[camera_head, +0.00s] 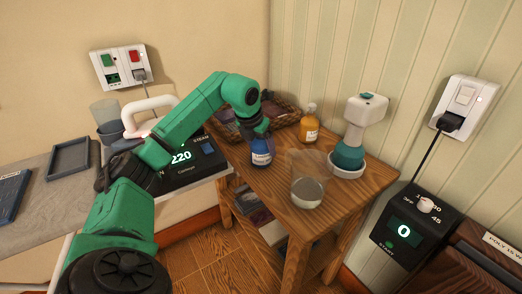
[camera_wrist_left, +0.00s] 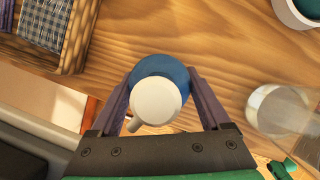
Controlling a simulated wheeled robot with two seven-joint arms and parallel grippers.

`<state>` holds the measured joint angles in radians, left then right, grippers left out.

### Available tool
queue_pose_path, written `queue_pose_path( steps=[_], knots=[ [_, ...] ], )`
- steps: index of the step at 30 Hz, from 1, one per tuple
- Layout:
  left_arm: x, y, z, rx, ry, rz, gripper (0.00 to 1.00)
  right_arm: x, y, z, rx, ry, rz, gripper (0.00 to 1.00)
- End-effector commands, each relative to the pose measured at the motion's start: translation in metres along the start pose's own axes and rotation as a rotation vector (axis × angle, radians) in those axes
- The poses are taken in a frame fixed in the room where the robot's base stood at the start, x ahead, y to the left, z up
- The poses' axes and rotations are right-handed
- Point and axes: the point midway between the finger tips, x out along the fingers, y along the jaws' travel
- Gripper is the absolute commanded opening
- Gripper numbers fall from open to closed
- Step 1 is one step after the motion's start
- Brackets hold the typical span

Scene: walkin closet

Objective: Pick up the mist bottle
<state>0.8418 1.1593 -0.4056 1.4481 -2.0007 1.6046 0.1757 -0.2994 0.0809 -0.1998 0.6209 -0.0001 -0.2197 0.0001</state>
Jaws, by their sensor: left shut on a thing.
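The mist bottle (camera_head: 261,154) is blue with a pale label and stands upright at the left front part of the wooden side table (camera_head: 345,200). My left gripper (camera_head: 261,137) comes down over its top, hiding the upper part in the head view. In the left wrist view I look down on the bottle's white spray head (camera_wrist_left: 156,101) and blue body. The two fingers of my left gripper (camera_wrist_left: 163,88) lie on either side of it, shut on it. I cannot tell whether its base still touches the table. My right gripper is not in view.
A clear glass (camera_head: 307,185) stands right of the bottle, near the table's front edge. An amber bottle (camera_head: 309,128), a white and teal device (camera_head: 350,150) and a woven basket (camera_head: 285,114) stand behind. A black display unit (camera_head: 192,157) is close on the left.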

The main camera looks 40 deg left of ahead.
Motion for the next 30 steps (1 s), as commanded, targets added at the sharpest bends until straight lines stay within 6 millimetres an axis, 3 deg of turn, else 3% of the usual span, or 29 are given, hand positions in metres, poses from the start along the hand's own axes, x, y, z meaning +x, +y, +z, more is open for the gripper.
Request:
queue_pose_path(
  steps=[8, 11, 18, 21, 25, 30],
  knots=[
    [-0.016, 0.0, 0.007, 0.0, -0.005, -0.001, 0.01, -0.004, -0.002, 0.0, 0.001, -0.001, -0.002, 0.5],
    [-0.038, 0.0, 0.017, -0.001, -0.007, -0.002, 0.01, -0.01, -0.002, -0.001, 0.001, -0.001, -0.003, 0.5],
    [-0.127, -0.001, 0.054, -0.001, -0.009, -0.004, 0.01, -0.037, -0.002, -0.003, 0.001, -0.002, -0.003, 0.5],
    [-0.156, -0.001, 0.065, -0.001, -0.006, -0.003, 0.01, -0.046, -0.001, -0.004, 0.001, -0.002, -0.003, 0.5],
    [-0.178, -0.001, 0.074, 0.0, -0.003, -0.002, 0.01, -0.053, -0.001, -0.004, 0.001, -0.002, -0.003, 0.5],
    [-0.186, 0.0, 0.077, 0.0, 0.0, 0.0, 0.01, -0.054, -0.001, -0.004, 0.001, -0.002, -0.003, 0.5]
  ],
)
